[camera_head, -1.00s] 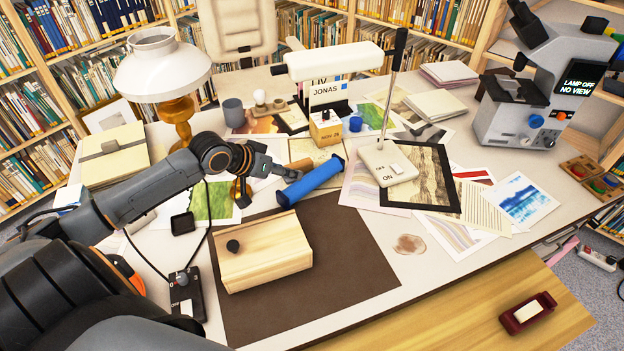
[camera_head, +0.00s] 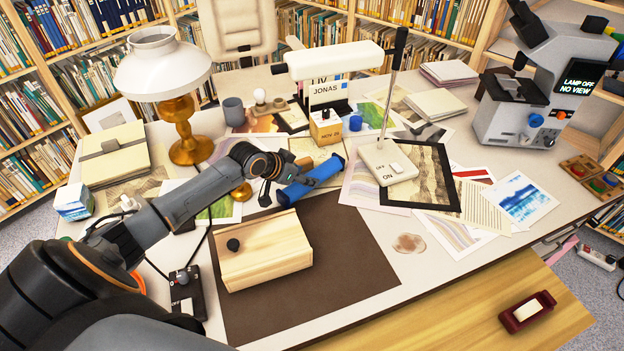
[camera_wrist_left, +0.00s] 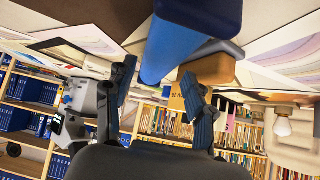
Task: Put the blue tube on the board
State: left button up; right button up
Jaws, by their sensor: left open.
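The blue tube (camera_head: 312,182) lies slanted on papers at the middle of the desk, behind the light wooden box. In the head view my left gripper (camera_head: 272,188) is at the tube's left end, low over the desk. In the left wrist view the tube (camera_wrist_left: 170,45) runs down from the top, its lower end between the two spread fingers (camera_wrist_left: 158,95). The gripper is open; contact with the tube cannot be told. A flat wooden board (camera_head: 450,325) extends along the desk's front right. My right gripper is not in view.
The wooden box (camera_head: 262,258) stands on a dark brown mat (camera_head: 350,265) in front of the tube. A brass lamp (camera_head: 180,110) stands behind my left arm. A switch base with a rod (camera_head: 388,165) is right of the tube. A dark red holder (camera_head: 527,311) sits on the board.

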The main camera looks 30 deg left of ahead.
pick_arm(q)
jog(key=x, duration=0.3)
jog(key=shift+w+f, duration=0.15)
jog(key=shift+f, duration=0.25)
jog(key=c, duration=1)
grip_shut()
jog(key=shift+r, duration=0.1)
jog(key=shift+r, duration=0.1)
